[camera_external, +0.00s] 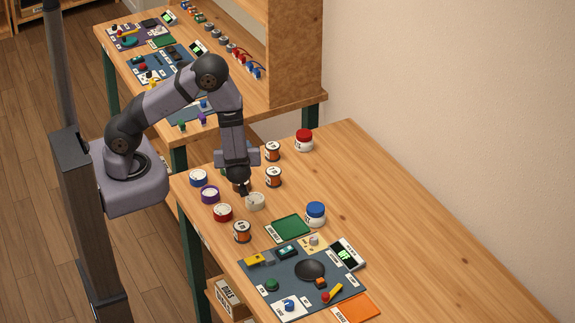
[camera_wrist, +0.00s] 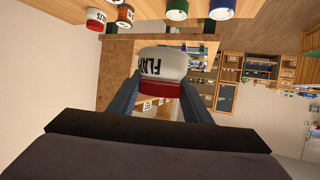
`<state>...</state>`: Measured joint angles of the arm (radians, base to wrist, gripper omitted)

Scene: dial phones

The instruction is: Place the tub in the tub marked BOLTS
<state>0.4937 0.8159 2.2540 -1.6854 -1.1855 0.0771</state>
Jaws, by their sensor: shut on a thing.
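My gripper (camera_external: 247,191) is low over the near bench, beside the row of small tubs. In the wrist view its two fingers (camera_wrist: 160,100) are shut on a white tub (camera_wrist: 163,62) with a red band and black lettering that looks like FLAT. A pale tub (camera_external: 256,200) at the fingertips in the external view appears to be the held one. It cannot be told whether it touches the bench.
Orange-and-white tubs (camera_external: 273,177) stand right of my gripper, another (camera_external: 242,231) in front. A green mat (camera_external: 291,227) and a dark board with parts (camera_external: 262,283) lie in front. The bench's right side is clear.

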